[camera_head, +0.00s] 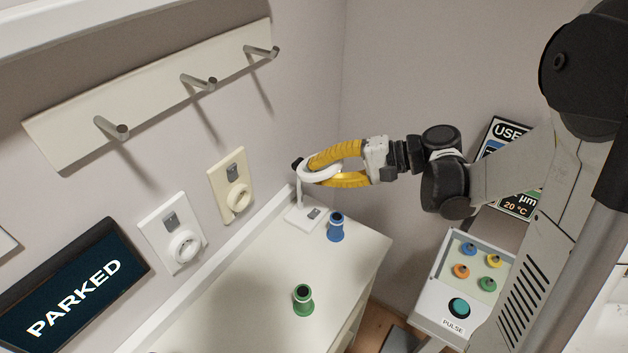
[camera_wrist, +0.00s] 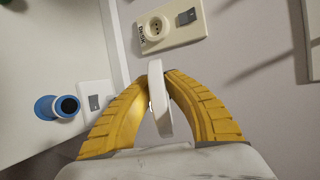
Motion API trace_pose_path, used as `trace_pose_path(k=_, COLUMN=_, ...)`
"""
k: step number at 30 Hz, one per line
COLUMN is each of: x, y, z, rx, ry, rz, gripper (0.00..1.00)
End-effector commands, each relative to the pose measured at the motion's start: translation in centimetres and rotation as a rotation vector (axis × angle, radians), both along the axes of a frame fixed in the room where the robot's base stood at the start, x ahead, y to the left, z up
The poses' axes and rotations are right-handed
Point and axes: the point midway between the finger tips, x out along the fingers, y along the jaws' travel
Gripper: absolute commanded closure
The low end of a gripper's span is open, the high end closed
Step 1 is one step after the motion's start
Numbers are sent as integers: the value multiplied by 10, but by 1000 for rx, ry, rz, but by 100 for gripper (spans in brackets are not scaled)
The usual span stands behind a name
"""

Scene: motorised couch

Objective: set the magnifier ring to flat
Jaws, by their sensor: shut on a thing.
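The white magnifier ring (camera_head: 318,172) stands on a thin post above a white base (camera_head: 304,215) at the back corner of the white counter. My gripper (camera_head: 308,173) has its yellow fingers around the ring. In the wrist view the ring (camera_wrist: 160,100) shows as a white band between the fingers, and my gripper (camera_wrist: 157,75) is shut on it. The base with a grey switch (camera_wrist: 94,102) shows left of the fingers. The ring looks close to level in the head view; its exact tilt I cannot tell. The fingers hide part of the ring.
A blue spool-shaped piece (camera_head: 336,227) stands close to the base, and a green one (camera_head: 303,299) stands nearer on the counter (camera_head: 235,310). Wall sockets (camera_head: 184,245), a hook rail (camera_head: 160,100) and a PARKED screen (camera_head: 72,285) are at left. A PULSE box (camera_head: 462,280) stands right.

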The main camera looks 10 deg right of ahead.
Motion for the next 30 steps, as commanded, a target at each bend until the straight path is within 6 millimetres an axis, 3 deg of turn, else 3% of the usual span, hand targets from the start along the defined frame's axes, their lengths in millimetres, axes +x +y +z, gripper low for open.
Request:
trace_pose_path(k=1, x=-1, y=-1, z=-13, rx=30, ry=-27, rz=-1, gripper=100)
trace_pose_path(k=9, x=-3, y=-3, z=-24, rx=175, ry=-172, rz=2, gripper=100)
trace_pose_path(k=30, x=-3, y=-3, z=-27, rx=293, ry=-291, rz=2, gripper=100)
